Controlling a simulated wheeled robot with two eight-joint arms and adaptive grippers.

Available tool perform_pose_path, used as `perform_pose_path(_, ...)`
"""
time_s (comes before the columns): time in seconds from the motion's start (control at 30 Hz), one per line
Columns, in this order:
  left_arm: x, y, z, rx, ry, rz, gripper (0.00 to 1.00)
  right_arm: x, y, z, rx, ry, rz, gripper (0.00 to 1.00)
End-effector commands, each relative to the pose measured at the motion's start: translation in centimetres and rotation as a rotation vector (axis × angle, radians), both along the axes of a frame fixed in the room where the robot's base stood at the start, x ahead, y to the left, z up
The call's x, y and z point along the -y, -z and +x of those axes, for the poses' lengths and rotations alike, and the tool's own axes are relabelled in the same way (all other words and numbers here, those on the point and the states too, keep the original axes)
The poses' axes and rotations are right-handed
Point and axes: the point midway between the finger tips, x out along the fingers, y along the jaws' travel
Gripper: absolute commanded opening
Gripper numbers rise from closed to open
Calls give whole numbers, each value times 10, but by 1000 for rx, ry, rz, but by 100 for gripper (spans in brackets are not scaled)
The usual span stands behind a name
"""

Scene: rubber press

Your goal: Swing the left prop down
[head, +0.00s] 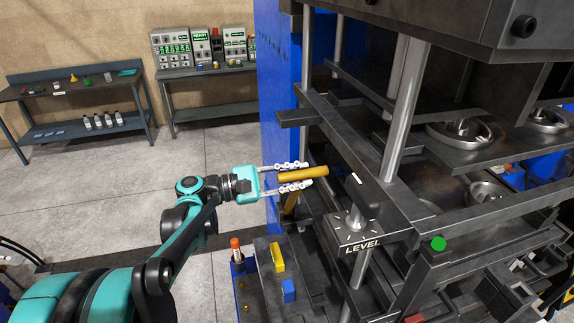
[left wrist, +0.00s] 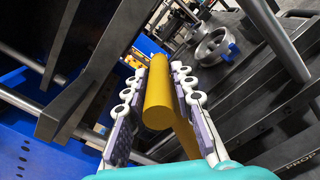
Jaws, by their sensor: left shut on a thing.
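The left prop (head: 303,176) is a yellow-orange bar with a round end, beside the dark press frame. In the left wrist view the prop's round end (left wrist: 157,112) faces the camera between the fingers of the left gripper (left wrist: 160,75). A flat yellow part runs down from it there. How the prop joins the press is hidden. My right gripper is not in view.
A LEVEL dial (head: 356,228) stands on the press's front near the fingertips. A blue upright (head: 275,110) rises behind the gripper. Below is a dark bench with a yellow block (head: 277,257) and blue block (head: 289,291). Tables stand at the back left, with open floor before them.

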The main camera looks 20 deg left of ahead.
Motion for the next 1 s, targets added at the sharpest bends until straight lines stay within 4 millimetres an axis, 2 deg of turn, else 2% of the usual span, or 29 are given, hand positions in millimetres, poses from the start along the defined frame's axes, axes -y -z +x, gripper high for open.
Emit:
perform_pose_path(0.2, 32, 39, -42, 163, -1, 122, 0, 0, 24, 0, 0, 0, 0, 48)
perform_pose_path(0.5, 65, 104, -86, 391, -2, 294, 0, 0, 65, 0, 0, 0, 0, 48)
perform_pose_path(0.8, 84, 171, -112, 593, -4, 448, 0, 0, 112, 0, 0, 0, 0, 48)
perform_pose_path(1.0, 90, 203, -119, 670, -5, 507, 0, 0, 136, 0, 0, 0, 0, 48)
